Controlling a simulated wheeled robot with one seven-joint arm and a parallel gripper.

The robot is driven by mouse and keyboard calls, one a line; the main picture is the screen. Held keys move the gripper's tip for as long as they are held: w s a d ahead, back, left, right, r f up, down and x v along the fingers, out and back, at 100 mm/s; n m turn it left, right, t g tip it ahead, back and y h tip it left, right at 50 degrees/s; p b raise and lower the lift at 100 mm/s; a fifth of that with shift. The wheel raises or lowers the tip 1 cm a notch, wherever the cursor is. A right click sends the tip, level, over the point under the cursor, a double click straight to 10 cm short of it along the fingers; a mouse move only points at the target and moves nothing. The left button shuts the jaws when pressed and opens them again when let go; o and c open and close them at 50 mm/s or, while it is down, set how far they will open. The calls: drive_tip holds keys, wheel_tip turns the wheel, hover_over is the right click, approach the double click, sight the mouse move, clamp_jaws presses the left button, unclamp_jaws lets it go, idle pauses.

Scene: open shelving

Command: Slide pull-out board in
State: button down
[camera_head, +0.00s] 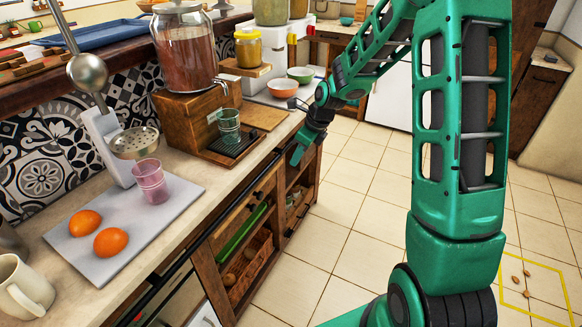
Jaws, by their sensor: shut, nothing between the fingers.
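My gripper (297,156) hangs just beyond the front edge of the counter, close to the upper front of the wooden cabinet (208,268). Its green fingers look shut and hold nothing. I cannot make out for certain which piece is the pull-out board, nor how far out it stands. A flat light-brown wooden board (268,118) lies on the countertop beside the dispenser stand, to the left of my gripper. The gripper and wrist cover part of the cabinet front behind them. Whether the fingers touch the cabinet cannot be told.
A dispenser jar (186,52) stands on a wooden stand (188,118) with a green cup (229,128). A grey board (120,238) bears two oranges and a pink cup (150,181). Open shelves hold a green item (243,230). The tiled floor (340,215) before the cabinet is mostly clear.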

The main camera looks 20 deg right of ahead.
drive_tip(key=r, duration=0.1)
drive_tip(key=t+y, duration=0.7)
approach(276, 170)
drive_tip(key=shift+t, duration=0.3)
drive_tip(key=x, duration=0.5)
drive_tip(key=shift+s+a+f, duration=0.25)
drive_tip(key=shift+a+f, duration=0.05)
drive_tip(key=shift+w+a, duration=0.35)
drive_tip(key=shift+w, duration=0.05)
